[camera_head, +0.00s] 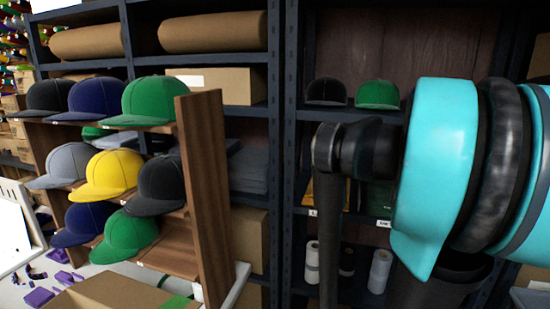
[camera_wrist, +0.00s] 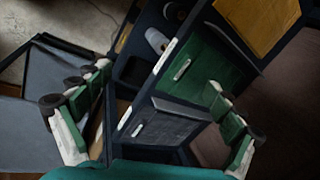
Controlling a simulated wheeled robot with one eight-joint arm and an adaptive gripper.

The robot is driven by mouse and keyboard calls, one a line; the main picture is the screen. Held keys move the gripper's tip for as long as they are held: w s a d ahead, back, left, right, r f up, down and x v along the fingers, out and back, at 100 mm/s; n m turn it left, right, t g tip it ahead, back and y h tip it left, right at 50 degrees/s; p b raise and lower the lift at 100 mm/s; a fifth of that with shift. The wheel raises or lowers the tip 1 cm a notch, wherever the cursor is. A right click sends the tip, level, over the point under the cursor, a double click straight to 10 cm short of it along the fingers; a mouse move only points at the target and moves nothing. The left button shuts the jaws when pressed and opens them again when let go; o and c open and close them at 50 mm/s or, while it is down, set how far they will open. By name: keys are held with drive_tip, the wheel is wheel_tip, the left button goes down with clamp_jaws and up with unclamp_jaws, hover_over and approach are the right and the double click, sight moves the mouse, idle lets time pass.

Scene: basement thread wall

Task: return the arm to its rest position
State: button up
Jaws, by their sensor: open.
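My gripper (camera_wrist: 160,78) shows in the wrist view with its two green and white fingers spread wide apart. It is open, and nothing is held between the fingers. Beyond it are shelf edges with white labels and a green panel-like item (camera_wrist: 212,62). In the head view, my arm (camera_head: 435,180) fills the right side, with a large cyan link and dark joints in front of the shelving. The gripper itself cannot be seen in the head view.
A wooden rack (camera_head: 207,190) with several caps stands at the left. Dark metal shelving (camera_head: 284,130) behind holds brown rolls, boxes and two caps (camera_head: 352,94). A cardboard box (camera_head: 105,292) is at the lower left. White rolls (camera_head: 380,270) stand on a low shelf behind my arm.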

drive_tip(key=s+a+f+n, duration=0.4)
drive_tip(key=a+f+n, duration=0.1)
drive_tip(key=f, duration=0.3)
drive_tip(key=s+a+f+n, duration=0.4)
drive_tip(key=a+f+n, duration=0.2)
drive_tip(key=a+f, duration=0.2)
drive_tip(key=s+a+f+n, duration=0.4)
drive_tip(key=a+f+n, duration=0.1)
drive_tip(key=f, duration=0.4)
drive_tip(key=shift+s+a+f+n, duration=0.3)
drive_tip(key=shift+a+n, duration=0.1)
drive_tip(key=shift+a, duration=0.4)
